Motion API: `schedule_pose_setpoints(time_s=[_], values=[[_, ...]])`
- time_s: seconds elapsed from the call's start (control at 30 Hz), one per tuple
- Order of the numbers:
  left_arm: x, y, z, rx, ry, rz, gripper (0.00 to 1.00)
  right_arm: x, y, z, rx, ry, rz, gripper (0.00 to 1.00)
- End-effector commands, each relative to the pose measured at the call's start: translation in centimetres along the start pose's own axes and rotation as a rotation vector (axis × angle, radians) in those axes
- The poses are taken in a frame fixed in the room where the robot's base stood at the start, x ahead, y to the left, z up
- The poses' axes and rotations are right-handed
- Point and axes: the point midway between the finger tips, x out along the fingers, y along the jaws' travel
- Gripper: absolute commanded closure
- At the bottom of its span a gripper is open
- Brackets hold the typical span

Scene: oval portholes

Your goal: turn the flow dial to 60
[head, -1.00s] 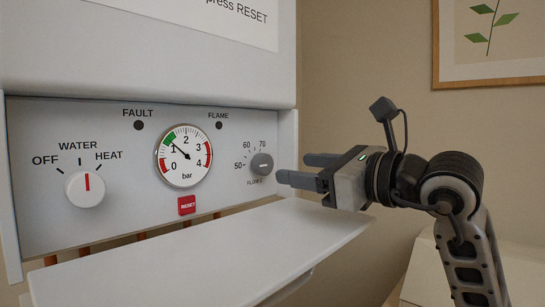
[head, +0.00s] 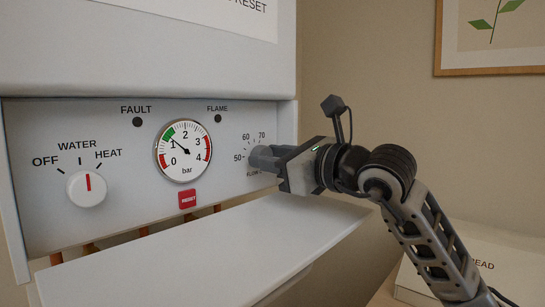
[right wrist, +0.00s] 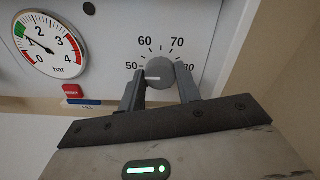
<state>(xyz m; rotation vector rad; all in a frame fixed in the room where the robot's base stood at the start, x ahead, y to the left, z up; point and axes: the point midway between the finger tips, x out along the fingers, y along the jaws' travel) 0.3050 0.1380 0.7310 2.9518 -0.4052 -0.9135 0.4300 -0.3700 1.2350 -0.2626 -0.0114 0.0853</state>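The flow dial is a small grey round knob (right wrist: 160,73) with a pale pointer line. In the right wrist view the line points left, toward the 50 mark. The scale around it reads 50, 60, 70 and 80. My right gripper (right wrist: 162,78) is at the dial, one finger on each side of the knob. The fingers look open, with a narrow gap beside the knob. In the head view my right gripper (head: 258,158) covers the dial and part of its label. My left gripper is not in view.
The white panel also carries the water knob (head: 87,188), pointing up between OFF and HEAT, a pressure gauge (head: 184,151) and a red reset button (head: 188,199). A white shelf-like flap (head: 200,250) juts out below. A pale book-like block (head: 470,265) lies at lower right.

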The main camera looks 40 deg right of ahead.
Motion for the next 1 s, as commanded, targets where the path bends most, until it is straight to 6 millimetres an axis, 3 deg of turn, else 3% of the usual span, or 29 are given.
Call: schedule_pose_setpoints(time_s=[0.47, 1.0], values=[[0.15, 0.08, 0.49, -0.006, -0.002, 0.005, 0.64, -0.06, 0.03, -0.05, 0.114, -0.002, 0.001, 0.89], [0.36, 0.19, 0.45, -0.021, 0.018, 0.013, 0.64, -0.04, -0.07, -0.06, 0.596, -0.003, 0.001, 0.89]])
